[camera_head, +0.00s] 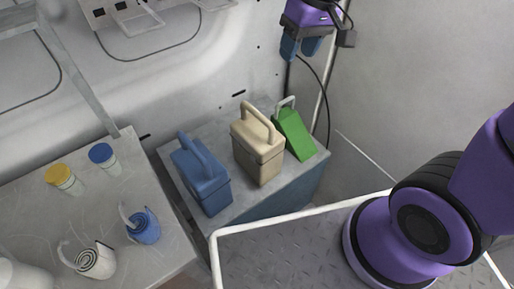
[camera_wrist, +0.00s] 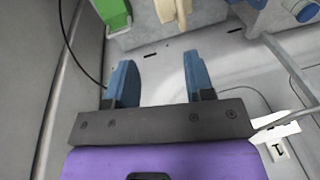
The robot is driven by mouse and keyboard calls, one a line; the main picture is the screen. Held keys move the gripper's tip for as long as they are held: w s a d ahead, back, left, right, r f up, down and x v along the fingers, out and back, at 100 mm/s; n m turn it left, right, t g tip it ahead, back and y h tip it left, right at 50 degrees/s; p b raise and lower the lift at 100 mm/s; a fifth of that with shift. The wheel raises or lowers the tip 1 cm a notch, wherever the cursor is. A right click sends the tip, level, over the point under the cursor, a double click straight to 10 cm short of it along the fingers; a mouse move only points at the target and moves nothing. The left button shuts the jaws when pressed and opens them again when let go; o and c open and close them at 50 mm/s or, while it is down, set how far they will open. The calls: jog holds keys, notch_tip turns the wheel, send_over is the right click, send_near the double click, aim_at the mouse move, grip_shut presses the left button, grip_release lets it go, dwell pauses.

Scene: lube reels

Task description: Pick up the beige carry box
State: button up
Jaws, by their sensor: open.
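The beige carry box (camera_head: 258,150) stands upright on a grey cabinet top, its loop handle on top. It sits between a blue carry box (camera_head: 202,179) on its left and a green carry box (camera_head: 294,133) on its right. My gripper (camera_head: 302,50) is above and behind the boxes, near the back wall, apart from all of them. In the wrist view my gripper (camera_wrist: 158,82) has its two blue fingers spread with nothing between them. Part of the beige box (camera_wrist: 171,10) shows at the top edge there, beyond the fingers; most of it is cut off.
The cabinet (camera_head: 267,203) has little bare room around the boxes. A bench (camera_head: 105,208) at left holds a yellow-capped jar (camera_head: 66,180), a blue-capped jar (camera_head: 105,159), a blue reel (camera_head: 144,226) and a white reel (camera_head: 96,261). A white-railed platform (camera_head: 285,248) is in front.

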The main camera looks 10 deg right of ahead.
jog(key=n+g, duration=0.2)
send_over(257, 111)
jog(key=d, duration=0.2)
jog(key=w+d+x, duration=0.1)
jog(key=d+x, duration=0.1)
jog(key=x, duration=0.8)
jog(key=shift+w+a+x, duration=0.1)
jog(key=shift+w+x, duration=0.1)
jog(key=shift+x, duration=2.8)
jog(key=shift+w+a+x, duration=0.1)
jog(key=shift+w+x, duration=0.05)
jog(key=shift+x, duration=2.85)
grip_shut()
